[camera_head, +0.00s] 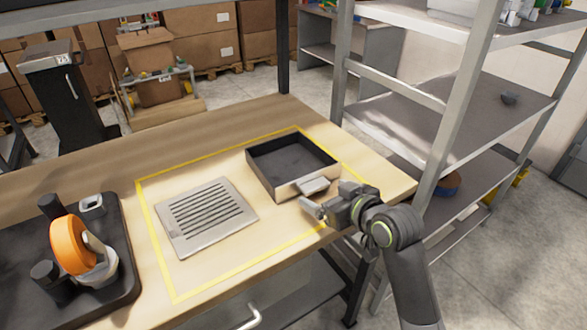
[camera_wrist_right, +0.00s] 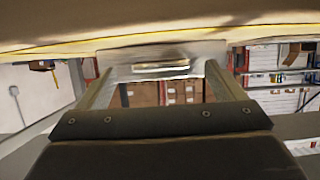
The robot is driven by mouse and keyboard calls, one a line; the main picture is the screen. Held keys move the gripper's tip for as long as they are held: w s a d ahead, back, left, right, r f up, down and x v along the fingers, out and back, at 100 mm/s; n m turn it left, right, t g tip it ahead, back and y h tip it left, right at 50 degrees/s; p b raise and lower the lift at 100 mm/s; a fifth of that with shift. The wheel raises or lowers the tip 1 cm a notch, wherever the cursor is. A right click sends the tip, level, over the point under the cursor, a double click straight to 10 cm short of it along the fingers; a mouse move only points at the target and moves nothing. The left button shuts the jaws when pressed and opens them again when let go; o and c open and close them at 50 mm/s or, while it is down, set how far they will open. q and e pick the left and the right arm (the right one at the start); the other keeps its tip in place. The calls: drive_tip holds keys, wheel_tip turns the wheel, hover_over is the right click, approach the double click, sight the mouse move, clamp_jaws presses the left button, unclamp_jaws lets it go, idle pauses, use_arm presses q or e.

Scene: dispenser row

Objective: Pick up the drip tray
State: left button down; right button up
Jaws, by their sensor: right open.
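The drip tray (camera_head: 287,188) is a dark open box with a pale metal front and a handle (camera_head: 314,186). It stands upright on the wooden table near the front right edge. A flat slotted metal grille (camera_head: 205,216) lies on the table to its left, apart from it. My right gripper (camera_head: 321,204) is open, close in front of the handle. In the right wrist view, the handle (camera_wrist_right: 160,67) shows ahead between my two spread fingers, with no visible grip on it. My left gripper is not in view.
Yellow tape (camera_head: 150,240) outlines an area around tray and grille. A black mat (camera_head: 110,300) with an orange roll (camera_head: 68,245) and small holders lies at left. A metal shelf rack (camera_head: 455,110) stands close at right. The taped area behind the grille is clear.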

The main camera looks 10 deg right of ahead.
sight(319, 190)
drive_tip(key=x, duration=0.3)
drive_tip(key=shift+w, duration=0.1)
drive_tip(key=c, duration=1.8)
